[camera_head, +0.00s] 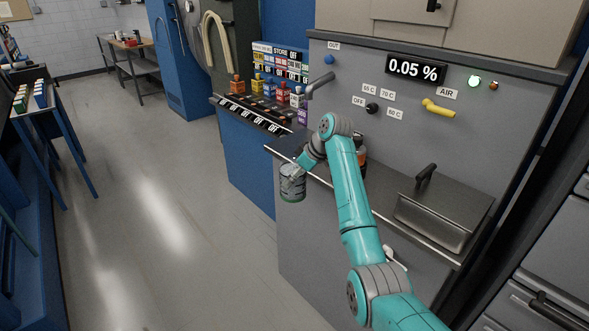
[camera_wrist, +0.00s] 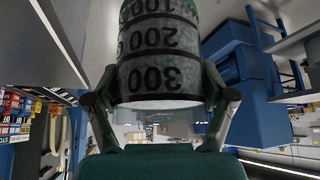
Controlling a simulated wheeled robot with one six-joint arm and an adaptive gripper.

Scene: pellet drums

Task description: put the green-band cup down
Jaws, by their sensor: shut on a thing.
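The green-band cup (camera_head: 292,187) is a clear, greyish cup with a green band, held in my gripper (camera_head: 299,171) in the head view. It hangs in the air at the front edge of the grey machine's ledge (camera_head: 318,172), apparently out over the floor. In the wrist view the cup (camera_wrist: 160,60) fills the top middle, with black rings and upside-down marks 100, 200 and 300, and green at the top edge. My gripper's fingers (camera_wrist: 163,92) press on both its sides. I cannot tell whether the cup holds anything.
A steel lidded box (camera_head: 440,215) with a black handle sits on the ledge at right. An orange-brown bottle (camera_head: 361,158) stands partly hidden behind my arm. The floor (camera_head: 165,220) at left is clear.

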